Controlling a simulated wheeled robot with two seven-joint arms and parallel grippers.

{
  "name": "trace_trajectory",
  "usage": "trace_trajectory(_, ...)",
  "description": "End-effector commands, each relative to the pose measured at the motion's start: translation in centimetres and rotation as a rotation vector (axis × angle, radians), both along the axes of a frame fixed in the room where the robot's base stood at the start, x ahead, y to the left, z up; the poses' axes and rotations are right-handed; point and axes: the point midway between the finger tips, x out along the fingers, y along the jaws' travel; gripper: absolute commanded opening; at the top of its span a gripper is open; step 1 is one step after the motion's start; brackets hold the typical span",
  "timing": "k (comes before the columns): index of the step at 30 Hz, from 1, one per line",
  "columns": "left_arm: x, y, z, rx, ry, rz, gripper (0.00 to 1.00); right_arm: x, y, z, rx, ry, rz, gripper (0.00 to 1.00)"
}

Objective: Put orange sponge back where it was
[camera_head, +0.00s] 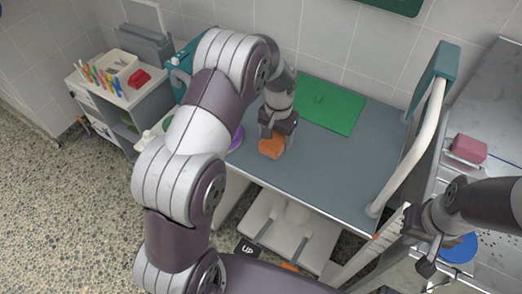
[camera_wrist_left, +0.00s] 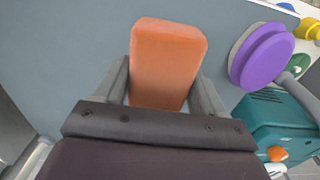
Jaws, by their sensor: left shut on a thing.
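The orange sponge (camera_head: 272,147) is a small block at the grey table top (camera_head: 310,165) in the head view. My left gripper (camera_head: 275,135) is shut on it, its fingers on either side of the sponge; the left wrist view shows the sponge (camera_wrist_left: 167,65) between the two fingers (camera_wrist_left: 163,95). I cannot tell whether the sponge touches the table. My right gripper (camera_head: 430,245) is at the lower right, near a blue round thing; its fingers are too small to tell open from shut.
A green mat (camera_head: 328,105) lies on the table's far side. A purple round thing (camera_head: 237,137) is left of the sponge, partly behind my arm. A white rail (camera_head: 412,145) stands at the table's right end. A pink block (camera_head: 468,148) sits on the right counter. A cart (camera_head: 125,100) stands left.

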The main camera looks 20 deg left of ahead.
Motion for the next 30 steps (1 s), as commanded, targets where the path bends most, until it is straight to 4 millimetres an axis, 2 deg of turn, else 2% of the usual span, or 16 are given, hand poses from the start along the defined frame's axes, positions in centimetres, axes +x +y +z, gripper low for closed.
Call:
trace_trajectory(3,-0.4,2.9,-1.6,-0.001,0.002,0.004,0.41,0.0,0.0,0.6,0.0,0.0,0.0,0.0)
trace_trajectory(7,-0.5,4.4,-2.6,0.0,0.0,0.0,0.41,0.0,0.0,0.7,0.0,0.001,0.0,0.0)
trace_trajectory(11,-0.6,4.7,-3.9,-0.001,0.002,-0.001,0.41,0.0,0.0,0.8,0.0,0.001,0.0,0.0)
trace_trajectory(16,-0.6,4.6,-6.8,0.0,0.001,-0.001,0.41,0.0,0.0,1.2,0.0,0.001,0.0,0.0)
trace_trajectory(26,-0.6,4.6,-7.3,0.0,-0.001,-0.001,0.41,0.0,0.0,0.8,0.0,0.001,0.0,0.0)
trace_trajectory(27,-0.5,4.6,-7.2,0.0,-0.001,-0.001,0.76,0.0,0.0,0.9,0.0,0.001,0.0,0.0)
trace_trajectory(29,-0.5,4.6,-7.2,0.0,-0.001,-0.001,0.95,0.0,0.0,0.9,0.0,0.001,0.0,0.0)
trace_trajectory(30,-0.6,4.6,-7.2,0.0,-0.001,-0.001,0.95,0.0,0.0,0.9,0.0,0.001,0.0,0.0)
